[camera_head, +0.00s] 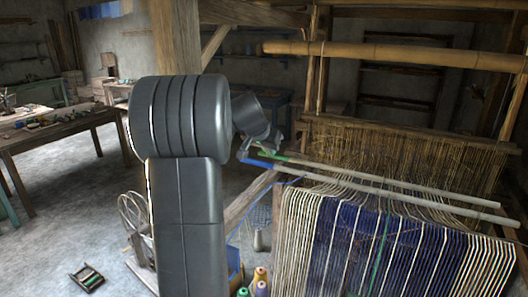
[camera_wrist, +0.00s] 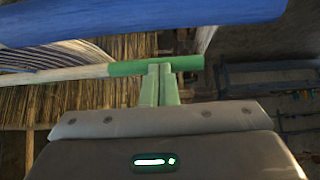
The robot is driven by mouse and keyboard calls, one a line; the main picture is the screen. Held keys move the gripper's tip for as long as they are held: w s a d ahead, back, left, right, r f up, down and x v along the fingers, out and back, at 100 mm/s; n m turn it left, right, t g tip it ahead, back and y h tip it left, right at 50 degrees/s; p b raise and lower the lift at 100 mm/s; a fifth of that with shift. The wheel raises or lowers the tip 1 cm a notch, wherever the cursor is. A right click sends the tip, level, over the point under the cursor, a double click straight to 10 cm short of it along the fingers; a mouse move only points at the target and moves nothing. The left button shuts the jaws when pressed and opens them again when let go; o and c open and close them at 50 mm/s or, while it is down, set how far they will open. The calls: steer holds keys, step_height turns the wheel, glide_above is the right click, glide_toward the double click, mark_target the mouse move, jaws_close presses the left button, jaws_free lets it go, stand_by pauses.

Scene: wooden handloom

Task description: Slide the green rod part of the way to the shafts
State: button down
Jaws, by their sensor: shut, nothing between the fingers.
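The green rod is a pale rod with a green end (camera_head: 275,157). It lies across the warp threads behind the blue-ended rod (camera_head: 258,163). The heddle shafts (camera_head: 400,140) hang behind both rods. My gripper (camera_head: 247,151) is at the left ends of the rods, partly hidden by my arm. In the wrist view the fingers (camera_wrist: 159,68) are shut and empty, overlapping the green end (camera_wrist: 125,68). I cannot tell whether they touch it. The blue end (camera_wrist: 150,20) fills the top of that view, apart from the fingers.
Striped warp (camera_head: 390,250) hangs in front. Thread cones (camera_head: 261,278) stand below on the left. A cluttered workbench (camera_head: 50,128) is at far left.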

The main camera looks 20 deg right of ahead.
steer(key=w+d+f, duration=0.2)
steer(key=w+d, duration=0.3)
steer(key=shift+d+f+p, duration=0.2)
steer(key=shift+p, duration=0.25)
steer(key=shift+s, duration=0.1)
steer(key=b+v, duration=0.2)
steer(key=v, duration=1.2)
steer(key=shift+s+a+f, duration=0.2)
steer(key=shift+a+f, duration=0.05)
steer(key=shift+f, duration=0.1)
